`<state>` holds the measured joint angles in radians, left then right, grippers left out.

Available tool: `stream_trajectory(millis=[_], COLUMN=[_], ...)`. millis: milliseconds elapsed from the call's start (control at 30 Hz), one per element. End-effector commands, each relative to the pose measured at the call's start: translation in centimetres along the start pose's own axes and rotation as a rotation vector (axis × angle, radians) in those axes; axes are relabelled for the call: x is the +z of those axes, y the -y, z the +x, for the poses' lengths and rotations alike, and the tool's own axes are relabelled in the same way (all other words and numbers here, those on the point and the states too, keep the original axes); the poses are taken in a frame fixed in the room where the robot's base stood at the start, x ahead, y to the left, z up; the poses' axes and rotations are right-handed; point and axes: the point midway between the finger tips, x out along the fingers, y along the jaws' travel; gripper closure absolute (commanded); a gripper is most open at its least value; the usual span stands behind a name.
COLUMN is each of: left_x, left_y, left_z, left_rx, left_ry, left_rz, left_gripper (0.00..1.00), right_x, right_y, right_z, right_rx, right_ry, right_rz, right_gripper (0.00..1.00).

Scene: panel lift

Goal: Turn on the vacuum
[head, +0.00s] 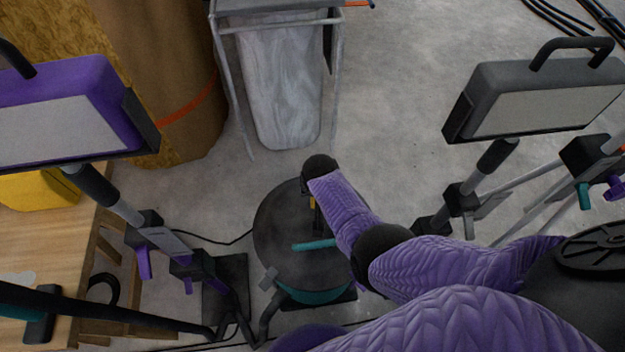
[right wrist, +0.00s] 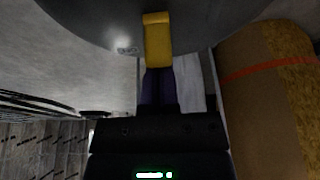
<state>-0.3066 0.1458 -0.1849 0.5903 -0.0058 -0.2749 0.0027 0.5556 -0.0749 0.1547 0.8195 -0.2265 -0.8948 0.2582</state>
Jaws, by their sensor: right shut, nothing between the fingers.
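The vacuum (head: 283,258) stands on the floor at the lower middle of the head view, with a dark round lid, a teal lower body and a teal handle (head: 313,245) on top. My right arm reaches over it from the right. My right gripper (head: 312,203) is partly hidden behind its own wrist, at the lid's far side. In the right wrist view my right gripper (right wrist: 158,64) is shut and empty, with yellow at its end, in front of the lid (right wrist: 215,18). I cannot tell whether it touches. No switch shows clearly. My left gripper is not in view.
Work lamps on stands flank the vacuum, one purple (head: 100,85), one grey (head: 505,85). A bag cart (head: 285,85) and a brown roll (head: 165,85) stand behind it. A wooden table (head: 45,240) is at the left.

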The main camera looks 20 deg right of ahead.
Motion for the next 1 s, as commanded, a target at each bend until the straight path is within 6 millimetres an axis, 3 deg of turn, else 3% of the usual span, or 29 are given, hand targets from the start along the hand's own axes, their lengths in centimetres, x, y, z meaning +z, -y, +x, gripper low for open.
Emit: stream_trajectory(millis=[33,200,467,1000], left_x=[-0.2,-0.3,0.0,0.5], left_y=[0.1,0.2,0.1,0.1], left_z=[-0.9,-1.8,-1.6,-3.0], left_rx=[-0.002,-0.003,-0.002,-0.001], left_ry=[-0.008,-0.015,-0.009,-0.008], left_rz=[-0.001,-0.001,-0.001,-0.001], left_gripper=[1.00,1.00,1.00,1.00], right_x=[0.2,0.9,1.0,0.5], right_y=[0.0,0.0,0.0,0.0], right_z=[-0.6,-0.7,-0.5,-2.0], right_rx=[-0.001,0.000,0.001,0.001], right_ry=[-0.040,-0.171,-0.167,-0.166], right_rz=[-0.001,-0.001,0.000,0.000], right_gripper=[1.00,1.00,1.00,1.00])
